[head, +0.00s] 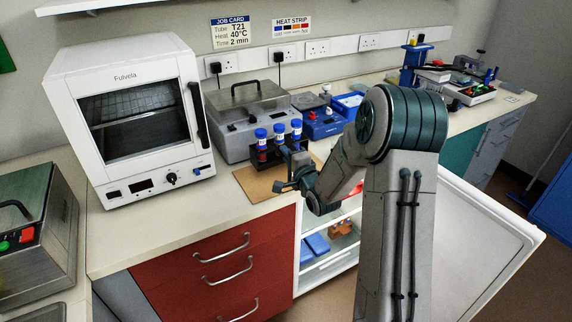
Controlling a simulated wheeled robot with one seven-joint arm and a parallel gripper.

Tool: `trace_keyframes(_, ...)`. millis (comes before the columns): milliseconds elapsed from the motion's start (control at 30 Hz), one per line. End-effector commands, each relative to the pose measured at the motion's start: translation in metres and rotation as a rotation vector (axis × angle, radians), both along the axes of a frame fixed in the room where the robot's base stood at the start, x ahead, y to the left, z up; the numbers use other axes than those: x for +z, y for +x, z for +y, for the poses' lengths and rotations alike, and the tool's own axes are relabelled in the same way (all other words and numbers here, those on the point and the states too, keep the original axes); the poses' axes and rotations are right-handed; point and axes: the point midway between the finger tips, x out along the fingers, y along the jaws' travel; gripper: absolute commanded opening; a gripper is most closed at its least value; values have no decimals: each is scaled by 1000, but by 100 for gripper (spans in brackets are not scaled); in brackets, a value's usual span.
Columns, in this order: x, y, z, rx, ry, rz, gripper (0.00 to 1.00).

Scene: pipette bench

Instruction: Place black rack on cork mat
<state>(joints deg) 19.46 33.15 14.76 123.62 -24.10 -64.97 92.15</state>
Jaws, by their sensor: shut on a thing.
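The black rack (270,160) holds blue-capped tubes (279,138) upright. It is over the back part of the brown cork mat (258,186), in front of the grey water-bath-like box. I cannot tell whether its base touches the mat. My gripper (291,172) is at the rack's front right side and is shut on the rack. My gripper and wrist hide the rack's lower right part and the mat's right side. The mat's front left part is bare.
A white oven (130,115) stands left of the mat, and a grey lidded bath (246,112) behind it. Blue devices (322,122) stand to the right. Below, an open fridge (330,242) has its door (480,235) swung out to the right.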

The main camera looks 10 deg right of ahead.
Motion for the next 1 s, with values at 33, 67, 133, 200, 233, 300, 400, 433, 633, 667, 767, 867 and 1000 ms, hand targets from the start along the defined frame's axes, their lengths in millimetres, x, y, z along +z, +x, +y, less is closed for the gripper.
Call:
trace_keyframes(33, -4, 0, 0, 0, 1, 0, 0)
trace_keyframes(67, -7, 0, 0, 0, 0, 2, 0)
trace_keyframes(133, -17, 0, 0, 0, 0, 2, 0)
trace_keyframes(200, -26, 0, 0, -1, 0, 2, 0)
trace_keyframes(233, -29, 0, -1, -1, 0, 2, 0)
trace_keyframes(300, -35, 0, 0, 0, 0, 1, 0)
trace_keyframes(400, -38, 0, 0, 0, -1, -1, 0)
trace_keyframes(433, -38, 0, 0, 0, 0, -2, 0)
trace_keyframes(633, -39, 0, -1, 0, 0, -2, 0)
trace_keyframes(667, -39, 0, -1, -1, 0, -2, 0)
trace_keyframes(767, -43, 0, -1, -1, 0, -2, 0)
trace_keyframes(867, -42, 0, -1, -1, -1, 1, 28)
trace_keyframes(1000, -42, 0, -1, -1, -1, 1, 28)
